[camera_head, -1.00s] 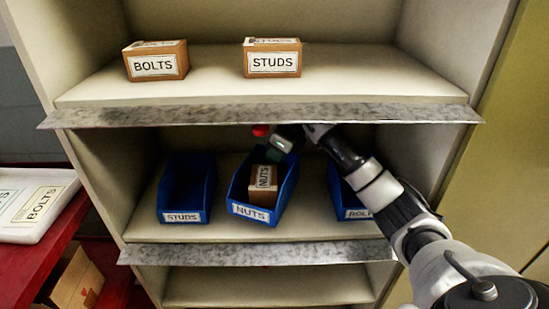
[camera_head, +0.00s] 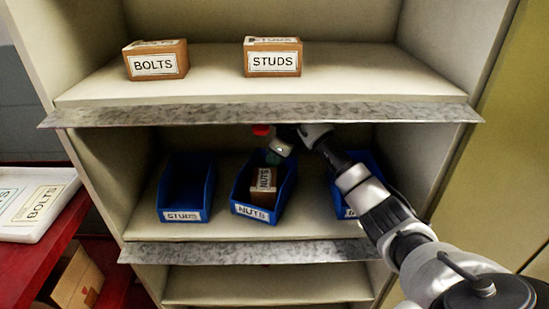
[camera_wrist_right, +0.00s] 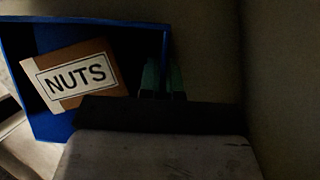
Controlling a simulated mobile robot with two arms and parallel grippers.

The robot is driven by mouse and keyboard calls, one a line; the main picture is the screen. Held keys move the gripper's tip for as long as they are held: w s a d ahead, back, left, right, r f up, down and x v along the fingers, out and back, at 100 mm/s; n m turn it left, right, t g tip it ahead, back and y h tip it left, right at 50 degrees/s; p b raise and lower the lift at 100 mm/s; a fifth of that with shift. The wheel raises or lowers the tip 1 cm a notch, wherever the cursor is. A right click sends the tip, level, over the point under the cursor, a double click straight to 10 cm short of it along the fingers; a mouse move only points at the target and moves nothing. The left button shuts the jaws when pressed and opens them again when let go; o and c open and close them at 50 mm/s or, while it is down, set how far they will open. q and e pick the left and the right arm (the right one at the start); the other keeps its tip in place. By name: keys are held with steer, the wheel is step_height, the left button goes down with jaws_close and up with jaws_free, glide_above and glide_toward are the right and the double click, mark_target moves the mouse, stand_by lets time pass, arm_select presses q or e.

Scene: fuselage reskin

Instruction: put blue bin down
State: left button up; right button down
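The blue bin labelled NUTS (camera_head: 262,213) is in the middle of the middle shelf, about level, with a brown NUTS box (camera_head: 263,180) inside. My right gripper (camera_head: 274,157) reaches in from the right to the bin's back rim. In the right wrist view, its green fingertips (camera_wrist_right: 164,80) are close together on either side of the blue bin's wall (camera_wrist_right: 100,24), and the NUTS box (camera_wrist_right: 75,75) shows inside. Whether the bin's base touches the shelf cannot be told. My left gripper is not in view.
A blue STUDS bin (camera_head: 183,214) stands to the left. Another blue bin (camera_head: 340,192) is at right, partly behind my arm. The upper shelf holds a BOLTS box (camera_head: 156,64) and a STUDS box (camera_head: 272,61). Metal strips (camera_head: 250,252) edge the shelves.

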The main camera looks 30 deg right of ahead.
steer(key=c, duration=1.3)
jaws_free()
steer(key=v, duration=0.6)
steer(key=shift+d+r, duration=0.1)
steer(key=shift+r, duration=0.05)
steer(key=shift+s+d+r, duration=0.15)
steer(key=shift+s+r, duration=0.15)
steer(key=shift+r, duration=0.3)
